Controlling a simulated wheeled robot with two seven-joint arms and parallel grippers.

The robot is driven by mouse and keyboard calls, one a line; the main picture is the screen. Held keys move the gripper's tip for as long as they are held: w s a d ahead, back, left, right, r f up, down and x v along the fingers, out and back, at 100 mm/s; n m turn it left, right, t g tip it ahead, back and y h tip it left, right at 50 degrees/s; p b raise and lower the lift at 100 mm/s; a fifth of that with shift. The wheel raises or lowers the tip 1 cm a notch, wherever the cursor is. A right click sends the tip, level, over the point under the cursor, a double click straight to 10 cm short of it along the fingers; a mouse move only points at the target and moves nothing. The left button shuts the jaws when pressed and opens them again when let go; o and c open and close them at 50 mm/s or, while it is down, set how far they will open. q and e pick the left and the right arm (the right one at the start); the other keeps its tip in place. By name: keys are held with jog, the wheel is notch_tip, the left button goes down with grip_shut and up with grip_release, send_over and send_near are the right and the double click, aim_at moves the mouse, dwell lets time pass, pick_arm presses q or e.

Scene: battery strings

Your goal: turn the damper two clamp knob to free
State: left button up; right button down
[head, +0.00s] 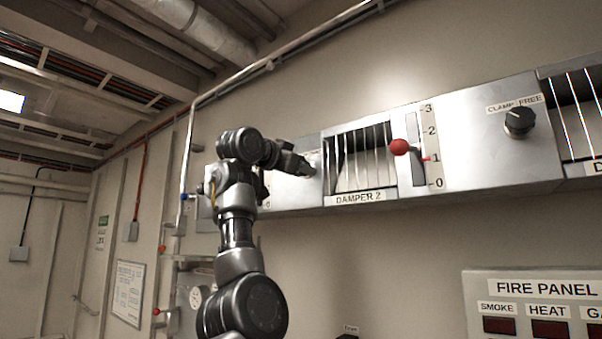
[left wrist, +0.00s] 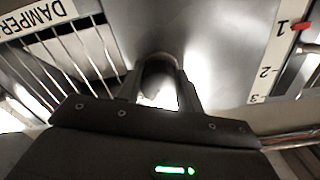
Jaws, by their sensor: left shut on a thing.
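The DAMPER 2 grille (head: 358,160) is on the long metal wall panel. My left gripper (head: 308,168) is at the panel face just left of this grille. In the left wrist view my left gripper (left wrist: 160,88) is shut on a dark round knob (left wrist: 158,70), mostly hidden between the fingers; its pointer cannot be read. Another black knob (head: 519,122) under a CLAMP FREE label (head: 514,104) is on the panel further right, apart from the gripper. The frames do not say which knob belongs to which damper. My right gripper is out of view.
A red-balled lever (head: 400,147) sticks out beside a 0-to-3 scale (head: 431,150), right of the grille. Another grille (head: 577,110) is at the right edge. The fire panel (head: 535,290) is below right. The wall between is clear.

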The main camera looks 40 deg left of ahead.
pick_arm(q)
jog(key=shift+m, duration=1.2)
jog(key=o, duration=1)
jog(key=shift+c, duration=0.2)
jog(key=shift+s+b, duration=0.1)
jog(key=shift+b, duration=0.2)
